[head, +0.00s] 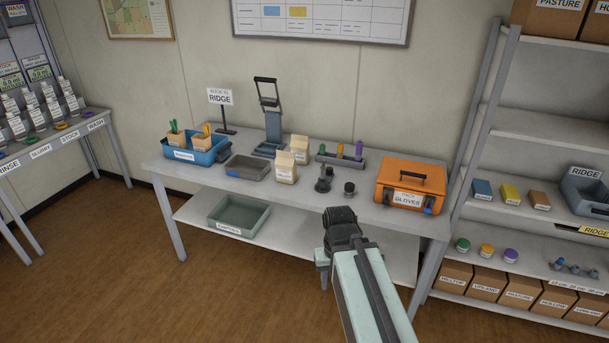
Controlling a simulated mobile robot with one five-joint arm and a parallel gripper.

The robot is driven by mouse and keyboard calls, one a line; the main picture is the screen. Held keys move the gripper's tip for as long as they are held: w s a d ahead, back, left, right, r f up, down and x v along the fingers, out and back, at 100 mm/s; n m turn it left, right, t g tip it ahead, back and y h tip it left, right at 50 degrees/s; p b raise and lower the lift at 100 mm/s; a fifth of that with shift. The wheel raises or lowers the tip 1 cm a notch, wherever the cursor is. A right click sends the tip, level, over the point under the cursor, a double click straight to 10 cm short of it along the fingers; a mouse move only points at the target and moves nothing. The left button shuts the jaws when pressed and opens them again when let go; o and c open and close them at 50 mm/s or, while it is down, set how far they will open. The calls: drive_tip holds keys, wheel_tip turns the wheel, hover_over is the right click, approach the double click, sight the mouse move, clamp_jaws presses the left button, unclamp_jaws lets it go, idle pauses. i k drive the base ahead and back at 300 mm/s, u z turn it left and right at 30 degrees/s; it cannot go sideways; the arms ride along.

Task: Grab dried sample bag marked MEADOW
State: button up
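Two small tan paper bags stand upright on the grey table (330,201): a front bag (286,172) and a rear bag (299,146). Each has a white label, too small to read for certain, so I cannot tell which one is marked MEADOW. My arm reaches up from the bottom of the head view, and its dark end with my gripper (341,222) is in front of the table's front edge, to the right of and nearer than the bags. It is apart from both bags. The fingers are not clearly visible.
A blue tub (210,152), grey tray (246,168), press (272,128), dark weights (324,182), marker rack (341,160) and orange GLOVES case (408,187) share the table. A green tray (240,216) sits on its lower shelf. A loaded shelf unit (520,133) stands right; floor is clear left.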

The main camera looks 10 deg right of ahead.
sight(299, 145)
drive_tip(key=u, duration=0.15)
drive_tip(key=i, duration=0.9)
drive_tip(key=z, duration=0.05)
